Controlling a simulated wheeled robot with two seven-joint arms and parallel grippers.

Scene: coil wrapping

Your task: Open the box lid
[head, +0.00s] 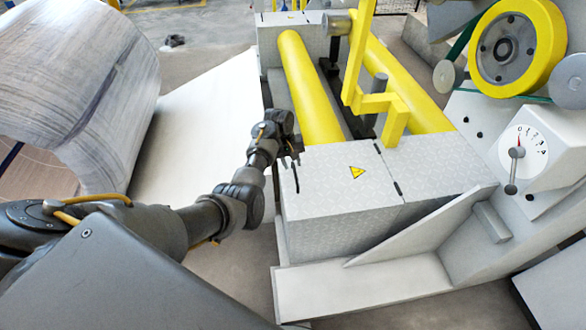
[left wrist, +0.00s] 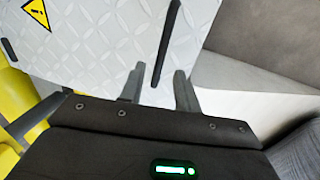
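The box (head: 330,205) is grey diamond-plate metal with a yellow warning triangle (head: 356,172) on its lid, which lies flat and closed. A dark, narrow handle or slot (head: 295,177) runs along the lid's left edge. My left gripper (head: 291,157) is at the lid's far left corner. In the left wrist view, the left gripper's two fingers (left wrist: 157,88) are apart with nothing clamped. Whether either finger touches the lid cannot be told. My right gripper is not in view.
Yellow rollers (head: 309,90) lie behind the box, with a yellow upright frame (head: 357,60) by them. A large wrapped coil (head: 75,85) stands at the left. A dial gauge (head: 522,150) and yellow wheel (head: 515,45) are at the right. A grey sloped frame (head: 425,235) borders the box's front.

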